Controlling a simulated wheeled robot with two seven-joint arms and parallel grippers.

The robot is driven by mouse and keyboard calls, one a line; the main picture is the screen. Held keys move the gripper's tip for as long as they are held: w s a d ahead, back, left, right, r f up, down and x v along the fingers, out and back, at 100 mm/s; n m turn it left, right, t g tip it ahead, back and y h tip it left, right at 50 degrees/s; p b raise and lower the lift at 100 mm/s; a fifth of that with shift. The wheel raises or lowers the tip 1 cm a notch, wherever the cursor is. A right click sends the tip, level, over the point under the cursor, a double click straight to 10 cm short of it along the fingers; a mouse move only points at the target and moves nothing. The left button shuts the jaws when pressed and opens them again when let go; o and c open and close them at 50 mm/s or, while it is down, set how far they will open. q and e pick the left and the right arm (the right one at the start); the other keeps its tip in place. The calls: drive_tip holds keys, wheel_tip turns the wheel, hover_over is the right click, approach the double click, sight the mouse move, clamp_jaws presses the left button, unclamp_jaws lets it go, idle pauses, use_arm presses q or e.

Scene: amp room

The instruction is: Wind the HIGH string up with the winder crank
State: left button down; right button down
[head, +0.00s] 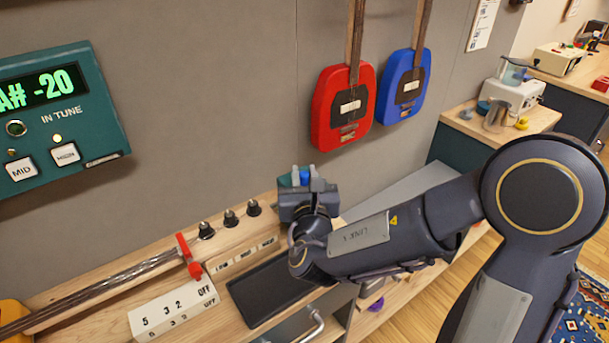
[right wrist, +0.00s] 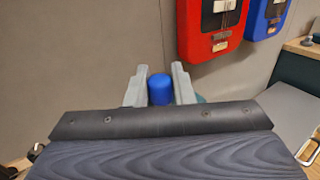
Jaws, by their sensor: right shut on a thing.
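My right gripper (head: 303,178) is above the bench at the wall, past the right end of the peg row. Its fingers are shut on a blue cylindrical knob (right wrist: 160,89), with a teal part beside it; this looks like the winder crank (head: 285,181), mostly hidden by the gripper. Three dark tuning pegs stand bare on the bench, the rightmost (head: 253,208) behind the label HIGH (head: 267,243). The teal tuner (head: 108,128) on the wall reads A# -20, and the lamp above its HIGH button (head: 65,154) is lit yellow. My left gripper is out of view.
A string bundle runs to a red clamp (head: 189,258) by the pegs. A white numbered block (head: 172,308) and a dark tray (head: 262,290) lie in front. Red (head: 341,110) and blue (head: 404,88) instruments hang on the wall behind the gripper.

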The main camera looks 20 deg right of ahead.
drive_tip(key=shift+a, duration=0.1)
drive_tip(key=shift+w+a+f+m+g+h+b, duration=0.1)
drive_tip(key=shift+a+m+g+h+b, duration=0.25)
drive_tip(key=shift+m+h, duration=0.4)
drive_tip(key=shift+w+a+m+g+h+b, duration=0.1)
drive_tip(key=shift+a+m+g+h+b, duration=0.25)
drive_tip(key=shift+h, duration=0.7)
drive_tip(key=shift+w+a+m+g+h, duration=0.15)
drive_tip(key=shift+m+g+h, duration=0.35)
drive_tip(key=shift+m+h, duration=0.6)
drive_tip(key=shift+w+a+m+g+h, duration=0.1)
drive_tip(key=shift+a+m+g+h, duration=0.2)
drive_tip(key=shift+h, duration=0.5)
drive_tip(key=shift+w+a+r+m+g+h+p, duration=0.1)
drive_tip(key=shift+w+a+m+g+h+p, duration=0.25)
drive_tip(key=shift+m+g+h+p, duration=1.2)
drive_tip(key=shift+w+a+r+m+g+h+p, duration=0.15)
drive_tip(key=shift+w+m+g+h+p, duration=0.55)
drive_tip(key=shift+m+g, duration=0.85)
drive_tip(key=shift+w+a+f+m+g+h+p, duration=0.1)
drive_tip(key=shift+w+a+m+g+h+p, duration=0.2)
drive_tip(key=shift+m+g+h+p, duration=1.35)
drive_tip(key=shift+n+g+y+b, duration=0.4)
drive_tip(key=shift+n+g, duration=0.15)
drive_tip(key=shift+g, duration=0.1)
